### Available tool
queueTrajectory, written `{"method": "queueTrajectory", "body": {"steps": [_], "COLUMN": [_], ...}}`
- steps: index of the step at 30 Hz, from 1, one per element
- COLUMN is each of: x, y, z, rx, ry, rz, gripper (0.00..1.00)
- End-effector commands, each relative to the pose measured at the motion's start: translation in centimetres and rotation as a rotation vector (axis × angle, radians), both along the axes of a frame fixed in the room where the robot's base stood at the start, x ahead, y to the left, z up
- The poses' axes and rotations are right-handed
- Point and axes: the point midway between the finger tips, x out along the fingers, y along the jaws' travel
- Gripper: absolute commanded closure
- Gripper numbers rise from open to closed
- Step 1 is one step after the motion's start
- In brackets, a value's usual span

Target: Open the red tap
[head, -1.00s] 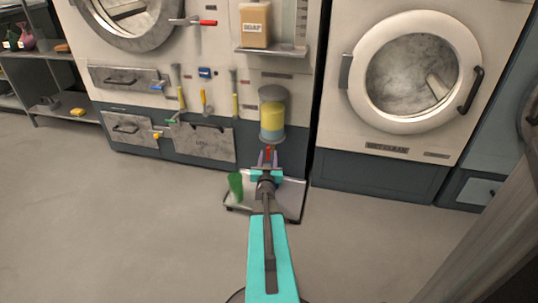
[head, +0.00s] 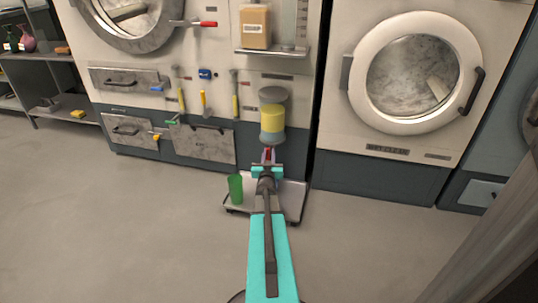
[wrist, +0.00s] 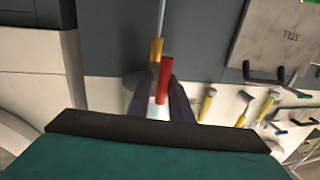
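A yellow-banded cylindrical vessel (head: 272,118) is mounted on the front of the centre machine. The red tap (head: 268,153) shows just below it as a small red piece. In the wrist view the red tap handle (wrist: 165,85) stands at the tips of my dark purple fingers, with an orange piece (wrist: 155,53) beside it. My gripper (head: 267,161) is under the vessel, with its fingers on both sides of the red handle. The frames do not show clearly whether both fingers touch it. The tap's body and spout are mostly hidden.
A green cup (head: 235,189) stands on a low metal platform (head: 291,200) left of my gripper. Another red-handled lever (head: 205,23) and several yellow-handled levers (head: 181,97) are on the machine. A soap box (head: 255,26) sits on a shelf above. The floor (head: 150,230) is clear.

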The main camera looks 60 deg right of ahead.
Motion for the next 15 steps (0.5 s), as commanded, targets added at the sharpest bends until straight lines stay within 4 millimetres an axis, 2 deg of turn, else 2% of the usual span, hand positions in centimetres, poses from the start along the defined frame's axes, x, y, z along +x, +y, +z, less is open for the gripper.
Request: {"method": "queueTrajectory", "body": {"steps": [8, 15], "x": [0.06, 0.17], "y": [0.0, 0.02], "z": [0.2, 0.31], "rx": [-0.01, -0.042], "ry": [0.035, 0.138], "rz": [0.0, 0.001], "gripper": [1.0, 1.0]}}
